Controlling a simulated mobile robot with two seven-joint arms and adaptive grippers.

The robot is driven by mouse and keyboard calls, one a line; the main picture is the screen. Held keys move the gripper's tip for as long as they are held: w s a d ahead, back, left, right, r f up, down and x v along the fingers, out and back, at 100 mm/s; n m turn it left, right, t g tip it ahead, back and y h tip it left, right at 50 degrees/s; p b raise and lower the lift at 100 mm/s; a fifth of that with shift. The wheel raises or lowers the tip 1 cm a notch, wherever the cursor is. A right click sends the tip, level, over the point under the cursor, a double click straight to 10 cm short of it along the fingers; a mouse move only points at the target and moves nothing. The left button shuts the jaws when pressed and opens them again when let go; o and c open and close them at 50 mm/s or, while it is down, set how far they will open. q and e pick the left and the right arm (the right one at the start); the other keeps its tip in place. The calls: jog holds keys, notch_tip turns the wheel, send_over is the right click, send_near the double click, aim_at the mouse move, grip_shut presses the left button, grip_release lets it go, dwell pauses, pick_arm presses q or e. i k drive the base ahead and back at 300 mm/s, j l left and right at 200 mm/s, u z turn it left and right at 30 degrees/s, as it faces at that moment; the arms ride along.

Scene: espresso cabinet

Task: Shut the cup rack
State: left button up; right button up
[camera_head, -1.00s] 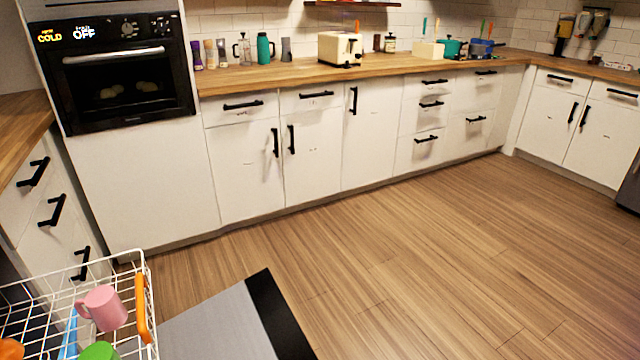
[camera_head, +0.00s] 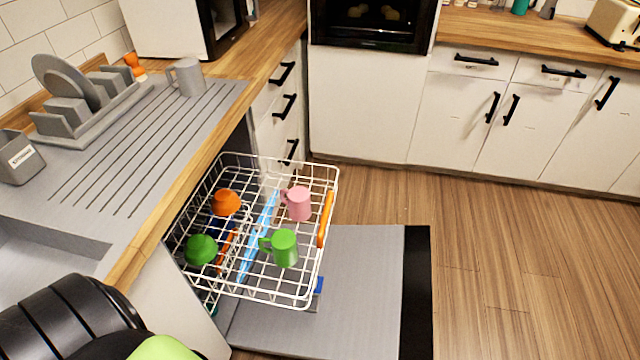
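The cup rack (camera_head: 322,284), a white wire basket with an orange handle (camera_head: 325,218), is pulled out of the dishwasher under the counter. It holds a pink mug (camera_head: 299,204), a green mug (camera_head: 285,248), an orange cup (camera_head: 226,202), a green cup (camera_head: 201,250) and a light blue utensil (camera_head: 258,237). The grey dishwasher door (camera_head: 365,320) lies folded down below the rack. Part of my own body, black and lime green, shows at the lower left, away from the rack. Neither gripper can be made out.
The counter with the grey drainer board (camera_head: 160,130) is at left, holding a dish rack (camera_head: 92,120), a grey mug (camera_head: 188,78) and a grey utensil holder (camera_head: 18,160). Drawers with black handles stand behind the dishwasher. The wood floor (camera_head: 520,260) at right is clear.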

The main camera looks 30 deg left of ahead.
aim_at(331, 195)
jog(key=i+u, duration=0.1)
jog(key=u, duration=0.3)
jog(key=i+l+u, duration=0.1)
jog(key=u, duration=0.25)
jog(key=i+l+u, duration=0.1)
jog(key=u, duration=0.3)
